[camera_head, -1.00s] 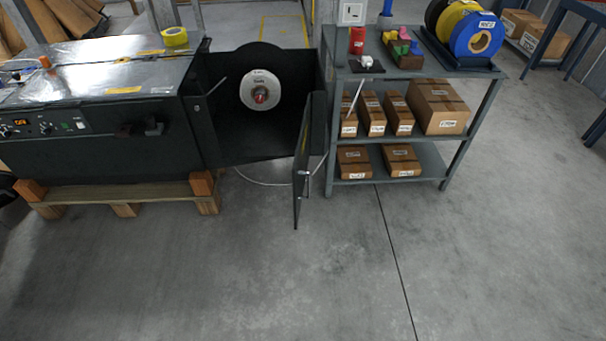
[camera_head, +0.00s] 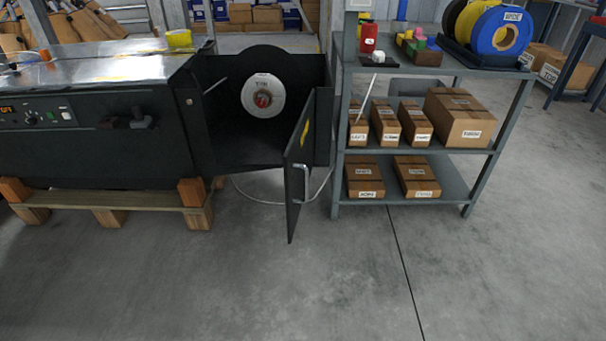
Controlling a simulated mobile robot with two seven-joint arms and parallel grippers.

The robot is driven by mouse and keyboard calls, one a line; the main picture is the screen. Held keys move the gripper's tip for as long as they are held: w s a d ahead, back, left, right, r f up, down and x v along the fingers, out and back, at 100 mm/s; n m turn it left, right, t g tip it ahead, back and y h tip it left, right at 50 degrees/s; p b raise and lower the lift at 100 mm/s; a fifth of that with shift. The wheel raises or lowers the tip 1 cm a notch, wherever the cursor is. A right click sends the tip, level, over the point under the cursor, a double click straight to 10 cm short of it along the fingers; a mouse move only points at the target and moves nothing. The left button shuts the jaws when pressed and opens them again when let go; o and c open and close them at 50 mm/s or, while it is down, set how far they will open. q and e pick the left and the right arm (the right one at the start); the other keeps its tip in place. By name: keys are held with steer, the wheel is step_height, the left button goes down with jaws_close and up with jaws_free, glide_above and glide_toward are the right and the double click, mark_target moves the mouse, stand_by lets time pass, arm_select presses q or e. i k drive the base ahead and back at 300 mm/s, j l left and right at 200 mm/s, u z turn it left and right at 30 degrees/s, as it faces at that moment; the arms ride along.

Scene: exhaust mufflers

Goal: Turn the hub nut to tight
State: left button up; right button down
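The hub nut (camera_head: 263,100) is a small red piece at the middle of a pale round disc (camera_head: 263,82). The disc is mounted inside a dark open compartment (camera_head: 234,149) at the right end of the black machine. Small print shows on the disc but is too small to read. The compartment's door (camera_head: 306,150) stands swung open toward me, with a metal handle on it. Neither of my grippers is in view.
The black machine (camera_head: 90,145) sits on a wooden pallet (camera_head: 105,207) at left. A grey shelf unit (camera_head: 425,190) with boxes and coloured spools stands right of the door. The open door juts into the floor space. The concrete floor (camera_head: 250,285) in front is clear.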

mark_target(261, 104)
steer(key=i+l+u, duration=0.2)
steer(key=u, duration=0.25)
steer(key=i+l+u, duration=0.1)
steer(key=l+u, duration=0.15)
steer(key=u, duration=0.25)
steer(key=i+l+u, duration=0.15)
steer(key=l, duration=0.3)
steer(key=i+l+u, duration=0.2)
steer(key=l, duration=0.25)
steer(key=i+l, duration=0.1)
steer(key=l, duration=0.65)
steer(key=i+l+u, duration=0.1)
steer(key=l, duration=0.65)
steer(key=i+l, duration=0.15)
steer(key=l, duration=0.6)
steer(key=i+l+u, duration=0.1)
steer(key=l, duration=0.65)
